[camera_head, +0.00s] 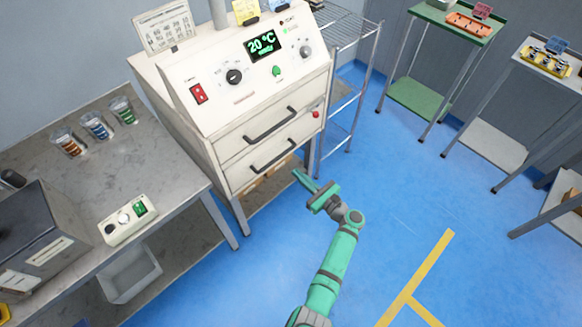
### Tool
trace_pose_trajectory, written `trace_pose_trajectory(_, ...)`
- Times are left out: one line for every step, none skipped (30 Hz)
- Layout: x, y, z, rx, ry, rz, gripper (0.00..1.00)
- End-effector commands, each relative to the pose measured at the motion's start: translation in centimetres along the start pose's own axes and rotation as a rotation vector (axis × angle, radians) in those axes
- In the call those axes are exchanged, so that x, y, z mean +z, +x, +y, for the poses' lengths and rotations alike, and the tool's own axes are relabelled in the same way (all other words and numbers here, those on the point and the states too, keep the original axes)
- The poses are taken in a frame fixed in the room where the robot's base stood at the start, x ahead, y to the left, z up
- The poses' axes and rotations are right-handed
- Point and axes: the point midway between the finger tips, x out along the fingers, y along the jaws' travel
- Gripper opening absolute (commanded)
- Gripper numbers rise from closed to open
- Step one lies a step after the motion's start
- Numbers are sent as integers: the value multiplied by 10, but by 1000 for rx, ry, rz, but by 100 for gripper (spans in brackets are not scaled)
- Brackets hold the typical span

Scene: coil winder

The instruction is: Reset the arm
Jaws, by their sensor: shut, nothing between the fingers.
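My arm (336,262) is green with grey joints and reaches up from the bottom of the view over the blue floor. My gripper (303,177) is at its end, shut and empty, in front of and below the lower drawer of the white cabinet oven (243,117). I cannot tell whether it touches the oven's front; it appears apart from the drawer handle (272,157). The oven's display reads 20 °C (263,44). Both of its drawers look closed.
A grey workbench (172,176) stands at left with several cups, a control box (129,220) and a dark machine (38,237). A wire rack (344,95) stands right of the oven. Small tables, one green-topped (432,16), line the right. The floor (400,190) between is clear.

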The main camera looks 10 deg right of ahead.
Motion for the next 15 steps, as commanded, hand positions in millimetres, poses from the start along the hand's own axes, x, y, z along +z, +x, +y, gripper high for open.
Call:
trace_pose_trajectory(0, -2, 0, 0, 0, 0, 0)
trace_pose_trajectory(0, -3, 0, 0, 0, 0, 0)
trace_pose_trajectory(0, -4, 0, 1, 0, 0, 0)
trace_pose_trajectory(0, -4, 0, 1, 0, 0, 0)
trace_pose_trajectory(0, -4, 1, 1, 0, 0, 0)
trace_pose_trajectory(0, -4, 1, 2, 0, 0, 0)
trace_pose_trajectory(0, -4, 1, 2, 0, 0, 0)
trace_pose_trajectory(0, -4, 1, 1, 0, 0, 0)
trace_pose_trajectory(-1, -4, 1, 1, -1, 2, 0)
trace_pose_trajectory(-2, -5, 2, 0, -4, 7, 0)
trace_pose_trajectory(-5, -5, 4, -1, -10, 15, 0)
trace_pose_trajectory(-12, -7, 10, -1, -22, 32, 0)
trace_pose_trajectory(-18, -8, 14, -2, -36, 49, 0)
trace_pose_trajectory(-26, -10, 20, -4, -56, 71, 0)
trace_pose_trajectory(-38, -14, 30, -6, -87, 108, 0)
